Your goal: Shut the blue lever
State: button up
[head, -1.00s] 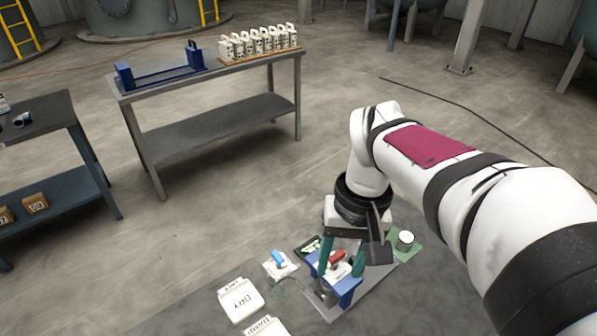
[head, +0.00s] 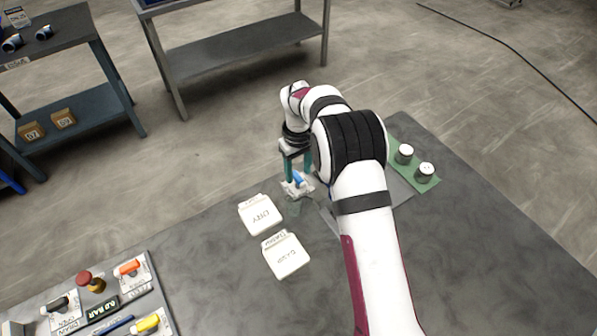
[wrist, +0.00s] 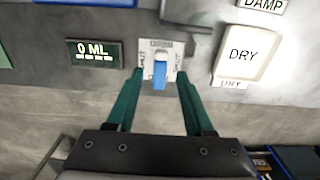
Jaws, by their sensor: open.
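The blue lever (wrist: 160,74) stands on a small pale plate (wrist: 173,52) with lettering on it; part of the lettering is too small to read. In the head view the blue lever (head: 298,179) shows just below my gripper (head: 298,172). In the wrist view my gripper (wrist: 160,84) is open, with one green finger on each side of the lever. I see a gap on both sides, and the lever looks untouched. The lever points toward the gripper in the wrist view.
A dark "0 ML" display (wrist: 94,53) is left of the lever plate in the wrist view. A panel with other coloured levers (head: 95,302) is at lower left. Two jars (head: 425,171) stand on a green mat.

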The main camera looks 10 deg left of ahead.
jog(key=shift+f, duration=0.75)
grip_shut()
